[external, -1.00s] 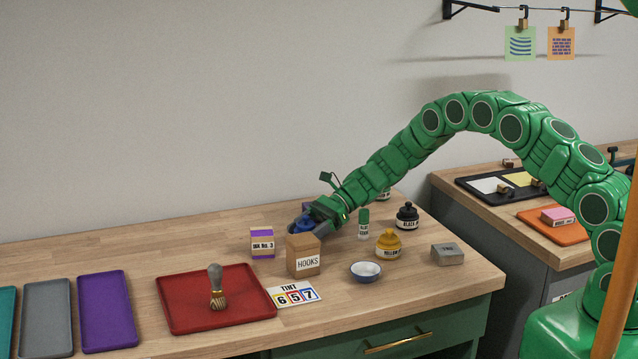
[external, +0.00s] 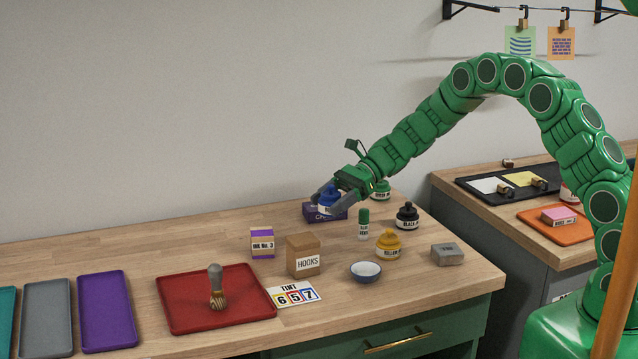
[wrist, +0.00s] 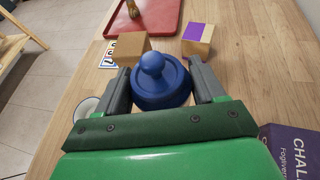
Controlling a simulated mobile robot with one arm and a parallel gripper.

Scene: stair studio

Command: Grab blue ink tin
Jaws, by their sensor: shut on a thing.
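The blue ink tin (wrist: 160,88) has a round body and a knobbed lid. It sits between the two fingers of my gripper (wrist: 163,92) in the wrist view, with a finger on each side. In the external view my gripper (external: 338,196) is shut on the blue tin (external: 328,198) and holds it up at the back of the workbench, in front of a purple box (external: 311,212) in the picture. The tin's label is not readable, and part of the tin is hidden by the fingers.
A HOOKS box (external: 303,257), an INK No. 3 box (external: 262,243), a green bottle (external: 363,226), a yellow pot (external: 388,243), a black pot (external: 407,215) and a bowl (external: 365,272) stand nearby. A red tray (external: 190,318) holds a brush. Bare wood lies at left back.

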